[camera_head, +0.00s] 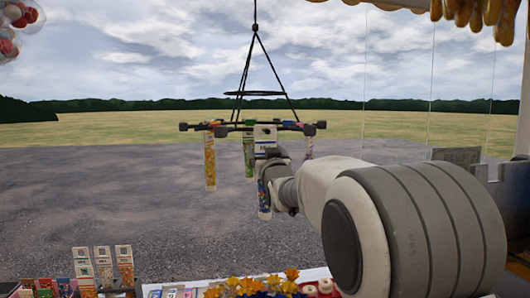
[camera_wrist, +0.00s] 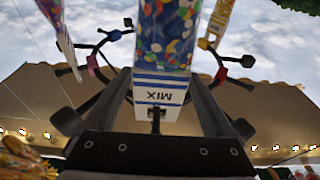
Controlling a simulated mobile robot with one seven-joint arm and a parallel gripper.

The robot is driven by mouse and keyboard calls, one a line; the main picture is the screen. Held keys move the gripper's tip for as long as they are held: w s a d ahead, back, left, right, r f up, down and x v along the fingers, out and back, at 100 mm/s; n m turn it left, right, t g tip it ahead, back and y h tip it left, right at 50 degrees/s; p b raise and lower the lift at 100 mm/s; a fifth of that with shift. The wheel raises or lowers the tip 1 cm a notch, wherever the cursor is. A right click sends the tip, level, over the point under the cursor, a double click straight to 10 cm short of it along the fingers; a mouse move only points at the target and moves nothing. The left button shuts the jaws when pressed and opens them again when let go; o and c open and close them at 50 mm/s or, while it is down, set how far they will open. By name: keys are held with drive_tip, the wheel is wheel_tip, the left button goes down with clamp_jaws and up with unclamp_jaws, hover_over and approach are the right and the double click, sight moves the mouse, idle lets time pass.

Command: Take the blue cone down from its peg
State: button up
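The blue cone (camera_head: 264,200) hangs point down under the peg ring, with a white header card (camera_head: 265,134) above it. My gripper (camera_head: 268,158) is at its upper part, just below the ring. In the wrist view the blue cone (camera_wrist: 165,45) is a clear packet of coloured sweets with a blue-striped label reading MIX, upside down. A dark peg (camera_wrist: 155,118) shows at the label's edge.
The dark ring (camera_head: 250,126) hangs on cords. A yellow cone (camera_head: 210,162), a green one (camera_head: 249,158) and another (camera_head: 309,147) hang close by. Below are boxed sweets (camera_head: 104,267) and flowers (camera_head: 255,285). The space left of the ring is free.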

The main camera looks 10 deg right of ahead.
drive_tip(key=c, duration=0.9)
drive_tip(key=shift+r, duration=0.15)
drive_tip(key=shift+r, duration=0.35)
drive_tip(key=shift+b, duration=0.55)
drive_tip(key=shift+s+f, duration=0.1)
drive_tip(key=shift+s, duration=0.05)
drive_tip(key=shift+s+b, duration=0.7)
drive_tip(key=shift+b, duration=0.6)
